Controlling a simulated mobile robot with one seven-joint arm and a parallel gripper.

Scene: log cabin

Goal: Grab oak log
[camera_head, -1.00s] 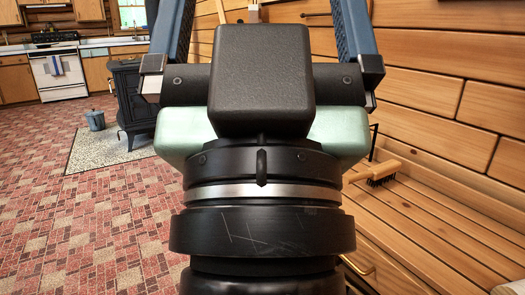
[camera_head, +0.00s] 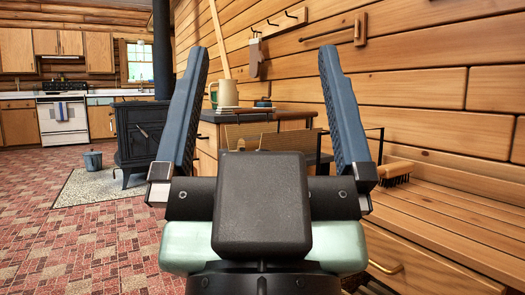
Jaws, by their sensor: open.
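My gripper (camera_head: 266,52) is in the middle of the view, pointing away from me. Its two blue fingers are spread wide apart with nothing between them. I cannot make out an oak log in this view. My gripper's body hides part of the place straight ahead, where a thin black metal frame (camera_head: 381,146) shows behind the right finger.
A wooden bench (camera_head: 450,222) with a brush (camera_head: 396,172) runs along the right wall. A wooden cabinet (camera_head: 290,115) bearing a mug (camera_head: 228,93) stands ahead. A black stove (camera_head: 136,138) stands on a mat (camera_head: 88,190) to the left, with a small bucket (camera_head: 93,160). The tiled floor at left is clear.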

